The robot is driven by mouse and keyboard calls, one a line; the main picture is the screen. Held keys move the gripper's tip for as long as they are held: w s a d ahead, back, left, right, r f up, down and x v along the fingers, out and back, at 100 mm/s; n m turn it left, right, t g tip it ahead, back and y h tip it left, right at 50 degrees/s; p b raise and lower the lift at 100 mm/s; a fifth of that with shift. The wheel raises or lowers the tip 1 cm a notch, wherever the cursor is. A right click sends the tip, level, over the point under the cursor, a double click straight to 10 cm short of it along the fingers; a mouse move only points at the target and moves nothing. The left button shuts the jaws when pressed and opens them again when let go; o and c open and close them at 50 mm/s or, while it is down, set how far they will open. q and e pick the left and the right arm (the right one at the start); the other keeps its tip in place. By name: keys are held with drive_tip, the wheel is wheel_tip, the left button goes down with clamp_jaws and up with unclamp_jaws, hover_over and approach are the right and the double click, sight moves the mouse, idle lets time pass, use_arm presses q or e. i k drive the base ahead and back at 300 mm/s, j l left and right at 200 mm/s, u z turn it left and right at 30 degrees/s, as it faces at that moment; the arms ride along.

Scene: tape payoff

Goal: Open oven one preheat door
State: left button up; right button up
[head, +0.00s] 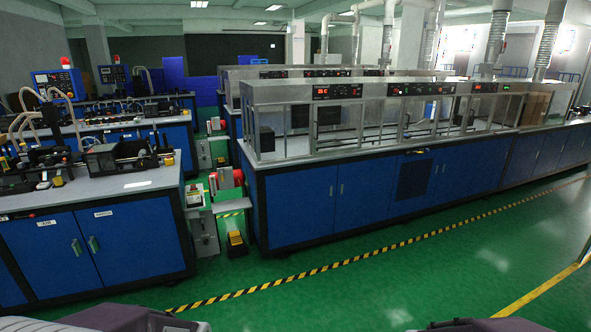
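A long oven line (400,92) with a metal and clear-panelled hood stands on blue cabinets from the centre to the right. Several control panels with lit digits line the hood's top edge; one red display (337,91) is near its left end. Clear front panels with upright handles sit below the panels. I cannot tell which of them is the preheat door, and no front panel visibly stands open. Parts of my arms show at the bottom edge, but neither gripper is in view.
A workbench (90,190) with blue cabinets and equipment stands at left. A small stand with a red-and-white roll (225,180) fills the gap between benches. A similar oven line stands behind.

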sight(315, 124)
drive_tip(key=i+j, duration=0.1)
drive_tip(key=i, duration=0.95)
drive_tip(key=i+j, duration=0.1)
drive_tip(key=i, duration=0.95)
drive_tip(key=i+j, duration=0.1)
drive_tip(key=i, duration=1)
